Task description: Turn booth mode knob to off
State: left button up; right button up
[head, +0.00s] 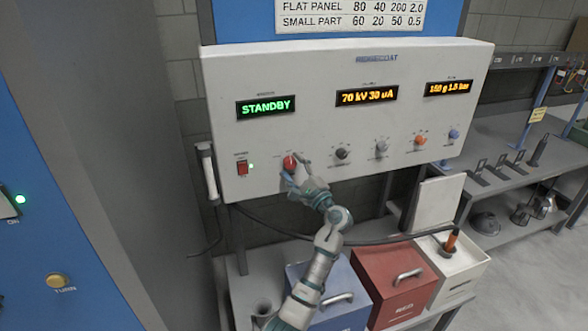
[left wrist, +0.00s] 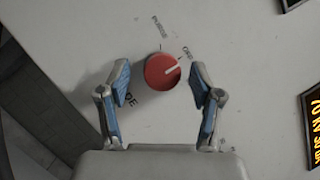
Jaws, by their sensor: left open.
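The red mode knob (head: 289,162) is on the lower left of the white control panel (head: 320,130). In the left wrist view the knob (left wrist: 162,71) shows a pale pointer line aimed up and right, with partly readable labels around it. My left gripper (head: 293,170) is right at the knob in the head view. In the left wrist view the open fingers (left wrist: 160,88) stand on either side of the knob, with a gap on both sides. Whether a fingertip touches it cannot be told. A green display reads STANDBY (head: 265,107). My right gripper is not in view.
Black, grey, orange and blue knobs (head: 342,153) line the panel to the right. Below stand a blue box (head: 335,285), a red box (head: 393,275) and a white box (head: 450,262). A black hose (head: 380,239) runs above the boxes.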

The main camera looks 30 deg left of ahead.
pick_arm(q)
jog(key=v, duration=1.2)
jog(key=shift+w+f, duration=0.1)
